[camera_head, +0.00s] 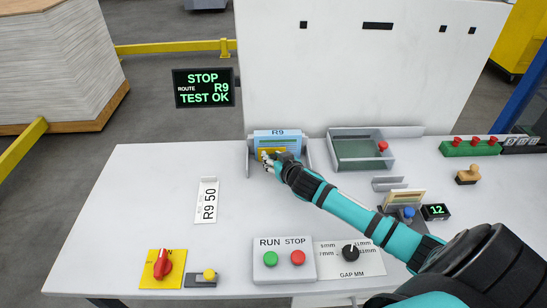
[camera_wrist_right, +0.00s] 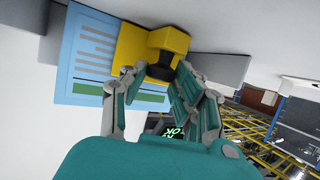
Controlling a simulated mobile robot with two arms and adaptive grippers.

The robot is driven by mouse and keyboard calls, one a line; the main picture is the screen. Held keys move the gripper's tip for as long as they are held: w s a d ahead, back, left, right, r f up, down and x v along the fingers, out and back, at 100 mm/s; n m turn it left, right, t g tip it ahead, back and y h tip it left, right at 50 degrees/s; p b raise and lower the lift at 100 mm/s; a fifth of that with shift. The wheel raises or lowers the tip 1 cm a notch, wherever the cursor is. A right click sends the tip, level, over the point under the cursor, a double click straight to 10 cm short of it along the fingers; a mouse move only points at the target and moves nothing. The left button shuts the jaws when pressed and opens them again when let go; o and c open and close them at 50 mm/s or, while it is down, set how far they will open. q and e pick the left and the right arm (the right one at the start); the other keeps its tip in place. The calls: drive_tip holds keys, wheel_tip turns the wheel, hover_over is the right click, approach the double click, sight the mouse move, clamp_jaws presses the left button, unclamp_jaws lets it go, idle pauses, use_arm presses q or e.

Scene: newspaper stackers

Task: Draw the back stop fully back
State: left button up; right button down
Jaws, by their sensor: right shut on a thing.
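A light blue card marked R9 (camera_head: 278,133) stands upright in a grey holder (camera_head: 307,152) at the back middle of the white table; the card also shows in the right wrist view (camera_wrist_right: 84,45). A yellow block (camera_head: 265,151), seemingly the back stop, sits low in front of the card. In the right wrist view this yellow block (camera_wrist_right: 128,48) carries a dark knob (camera_wrist_right: 168,42). My right gripper (camera_head: 268,161) is at the block, with its fingers (camera_wrist_right: 158,76) closed around the knob's lower end. The fingers partly hide the contact. My left gripper is out of view.
A RUN/STOP button box (camera_head: 284,260), a gap dial (camera_head: 348,255) and a red rotary switch (camera_head: 163,266) stand along the front. A green-floored tray (camera_head: 360,149) is right of the holder. An R9 50 plate (camera_head: 206,200) lies left. The table between is clear.

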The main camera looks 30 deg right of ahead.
drive_tip(key=s+a+p, duration=0.1)
drive_tip(key=s, duration=0.1)
drive_tip(key=s+a+p, duration=0.1)
drive_tip(key=s+a, duration=0.1)
drive_tip(key=s, duration=0.1)
drive_tip(key=s+a+p, duration=0.1)
drive_tip(key=s+a, duration=0.1)
drive_tip(key=s, duration=0.1)
drive_tip(key=shift+s+a+r, duration=0.1)
drive_tip(key=shift+s+a, duration=0.1)
drive_tip(key=shift+s, duration=0.05)
drive_tip(key=shift+f, duration=0.25)
drive_tip(key=c, duration=1.3)
unclamp_jaws()
drive_tip(key=shift+s+r, duration=0.15)
drive_tip(key=v, duration=1.2)
